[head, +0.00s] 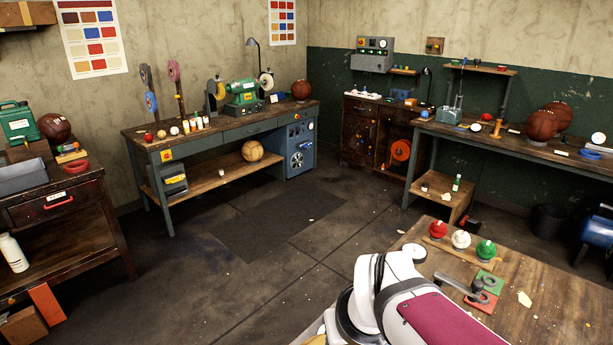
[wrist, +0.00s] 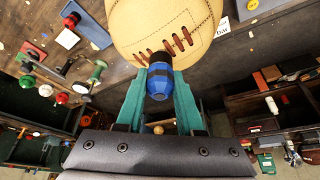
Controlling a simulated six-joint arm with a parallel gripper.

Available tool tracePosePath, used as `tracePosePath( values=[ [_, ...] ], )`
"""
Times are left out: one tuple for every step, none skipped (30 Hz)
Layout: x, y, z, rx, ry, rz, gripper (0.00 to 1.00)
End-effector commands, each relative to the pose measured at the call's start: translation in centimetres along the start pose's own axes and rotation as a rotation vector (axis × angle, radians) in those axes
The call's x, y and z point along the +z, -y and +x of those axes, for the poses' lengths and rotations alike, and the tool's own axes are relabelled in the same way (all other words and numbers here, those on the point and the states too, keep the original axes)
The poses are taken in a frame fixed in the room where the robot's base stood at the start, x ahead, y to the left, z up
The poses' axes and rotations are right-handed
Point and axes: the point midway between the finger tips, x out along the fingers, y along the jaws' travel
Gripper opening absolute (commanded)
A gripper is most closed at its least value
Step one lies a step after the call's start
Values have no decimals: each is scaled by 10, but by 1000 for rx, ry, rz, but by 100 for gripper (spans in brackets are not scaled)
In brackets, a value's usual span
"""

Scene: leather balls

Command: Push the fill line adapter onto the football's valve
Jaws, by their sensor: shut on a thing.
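The football (wrist: 190,18) is a tan leather ball with brown lacing at the top of the wrist view. The fill line adapter (wrist: 160,80) is a blue and black cylinder between the teal fingers of my gripper (wrist: 158,92), which is shut on it. The adapter's black far end overlaps the ball just below the lacing. I cannot tell whether they touch. The valve is not visible, hidden behind the adapter or too small to see. In the head view my arm covers the front of the bench, and neither football nor gripper can be made out.
The wooden bench (head: 555,295) carries red, white and green knobs (head: 460,239) in a row, green and red pads (head: 485,290) and a grey handled tool (head: 465,288). A blue tank (head: 598,232) stands beyond it at the right. Open floor lies between the benches.

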Motion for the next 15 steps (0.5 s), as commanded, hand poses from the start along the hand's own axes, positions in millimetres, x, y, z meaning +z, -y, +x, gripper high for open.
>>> tracePosePath(
  values=[
    [0,0,0,0,0,0,0],
    [0,0,0,0,0,0,0],
    [0,0,0,0,0,0,0],
    [0,0,0,0,0,0,0],
    [0,0,0,0,0,0,0],
    [0,0,0,0,0,0,0],
    [0,0,0,0,0,0,0],
    [0,0,0,0,0,0,0],
    [0,0,0,0,0,0,0],
    [0,0,1,0,0,0,0],
    [0,0,1,0,0,0,0],
    [1,0,2,0,0,0,0],
    [1,0,2,0,0,0,0],
    [1,0,3,0,0,0,0],
    [2,0,3,0,0,1,0]
  ],
)
